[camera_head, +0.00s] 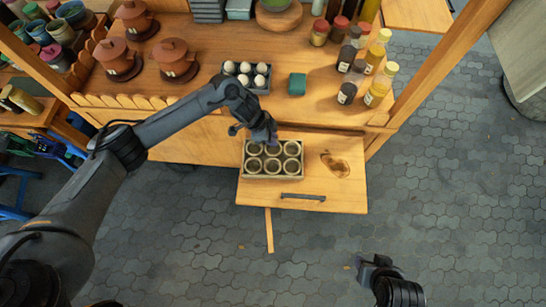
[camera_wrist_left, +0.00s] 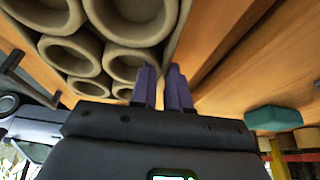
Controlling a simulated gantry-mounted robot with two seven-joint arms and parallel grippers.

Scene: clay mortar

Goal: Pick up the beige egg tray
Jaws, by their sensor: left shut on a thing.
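The beige egg tray (camera_head: 273,177) has two rows of round cups, all empty, and sits on the pulled-out wooden board. My left gripper (camera_head: 269,141) is at the tray's back edge, pointing down. In the left wrist view, the purple fingers (camera_wrist_left: 162,88) are shut on the wall of the tray (camera_wrist_left: 84,42), with little gap between them. The tray looks level and resting on the board; I cannot tell any lift. My right gripper (camera_head: 373,268) is apart from the tray, low over the paving; its finger opening is unclear.
A dark tray with white eggs (camera_head: 246,86) and a green box (camera_head: 297,84) stand behind on the counter. Bottles (camera_head: 379,85) stand at right, brown clay pots (camera_head: 175,60) at left. The board has a handle (camera_head: 303,197) and a hollow (camera_head: 335,165).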

